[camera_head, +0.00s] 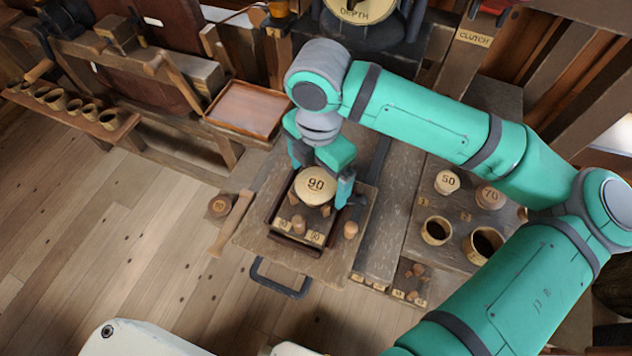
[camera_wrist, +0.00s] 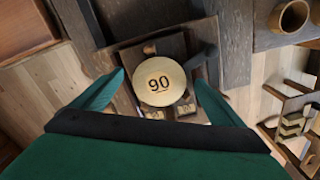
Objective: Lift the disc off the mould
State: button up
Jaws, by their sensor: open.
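The disc (camera_head: 316,186) is pale wood marked "90". It rests on top of the mould (camera_head: 292,240), a dark frame with small wooden pegs and number tags on the bench. In the wrist view the disc (camera_wrist: 159,82) lies in the middle, with the mould (camera_wrist: 128,105) partly hidden under it. My gripper (camera_head: 322,186) is open, with its fingers to either side of the disc. In the wrist view the gripper's green fingers (camera_wrist: 160,88) show left and right of the disc, with gaps between them and it.
Cups marked "50" (camera_head: 447,182) and "70" (camera_head: 490,195) and two hollow cups (camera_head: 437,231) stand to the right. A wooden tray (camera_head: 247,110) is at the back left.

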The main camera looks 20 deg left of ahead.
jog(key=c, duration=1.8)
jog(key=shift+r, duration=0.25)
